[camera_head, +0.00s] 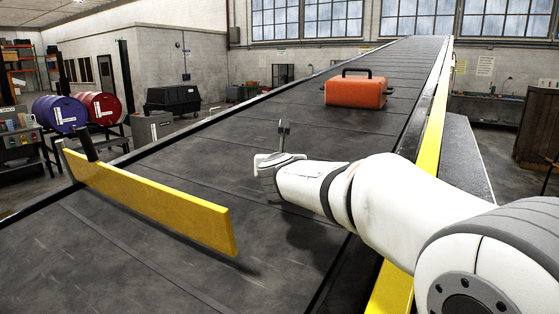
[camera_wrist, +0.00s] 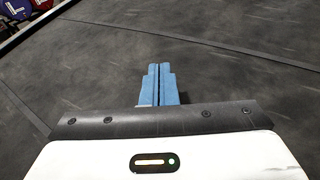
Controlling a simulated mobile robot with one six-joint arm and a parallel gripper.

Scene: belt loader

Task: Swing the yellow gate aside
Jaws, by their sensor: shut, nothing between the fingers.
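The yellow gate (camera_head: 150,200) is a long flat bar in the head view. It reaches from a dark post at the belt's left edge across the left part of the belt, and its free end is toward the middle. My gripper (camera_head: 284,128) is above the belt, to the right of the gate and apart from it. In the wrist view the blue fingers of my gripper (camera_wrist: 159,84) are shut together with nothing between them. The gate does not show in the wrist view.
An orange case (camera_head: 356,92) with a black handle lies farther up the dark belt (camera_head: 300,262). A yellow rail (camera_head: 434,120) runs along the belt's right side. The belt around my gripper is clear.

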